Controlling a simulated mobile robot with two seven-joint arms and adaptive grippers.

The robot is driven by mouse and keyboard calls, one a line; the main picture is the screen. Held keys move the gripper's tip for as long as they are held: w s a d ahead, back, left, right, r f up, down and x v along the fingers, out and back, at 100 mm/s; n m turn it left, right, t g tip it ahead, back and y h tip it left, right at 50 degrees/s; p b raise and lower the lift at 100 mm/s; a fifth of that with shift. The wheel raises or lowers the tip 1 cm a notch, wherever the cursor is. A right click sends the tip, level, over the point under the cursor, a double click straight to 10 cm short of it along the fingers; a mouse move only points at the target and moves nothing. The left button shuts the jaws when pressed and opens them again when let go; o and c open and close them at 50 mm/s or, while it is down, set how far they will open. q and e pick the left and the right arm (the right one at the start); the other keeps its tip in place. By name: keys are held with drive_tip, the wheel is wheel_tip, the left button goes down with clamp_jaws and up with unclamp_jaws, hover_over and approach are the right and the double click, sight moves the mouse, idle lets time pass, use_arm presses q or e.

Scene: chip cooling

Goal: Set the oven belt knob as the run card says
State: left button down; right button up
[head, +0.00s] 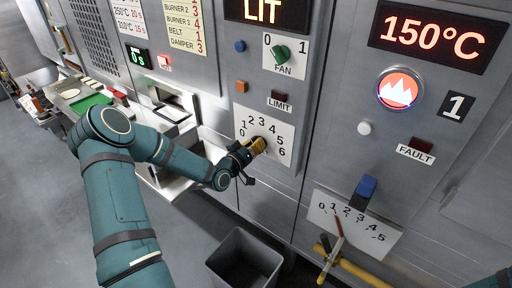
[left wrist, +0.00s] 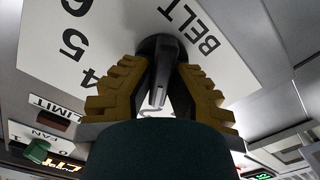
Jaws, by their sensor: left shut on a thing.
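The belt knob (left wrist: 160,75) is a dark knob with a grey bar, seen in the left wrist view. Its white dial plate (head: 279,128) carries numbers 0 to 6 in the head view, and the word BELT shows in the wrist view. My left gripper (head: 251,150) is shut on the knob, with a ribbed yellow-brown finger on each side (left wrist: 160,90). The gripper hides the knob in the head view, so I cannot tell its setting. The run card (head: 182,27) has a BELT row; its small red figure looks like 1. My right gripper is out of view.
Above the dial are a LIMIT lamp (head: 282,97) and green FAN knob (head: 281,53). Lower right, a blue-handled lever (head: 364,188) stands by a 0 to 5 scale, near a yellow pipe (head: 365,276). A grey bin (head: 243,258) stands on the floor below.

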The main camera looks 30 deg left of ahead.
use_arm(q)
drive_tip(key=n, duration=0.5)
drive_tip(key=shift+a+b, duration=0.1)
drive_tip(key=shift+b, duration=0.3)
drive_tip(key=shift+n, duration=0.3)
drive_tip(key=c, duration=0.9)
unclamp_jaws()
drive_tip(key=shift+w+f, duration=0.1)
drive_tip(key=shift+c, duration=0.2)
drive_tip(key=s, duration=1.2)
drive_tip(key=shift+a, duration=0.45)
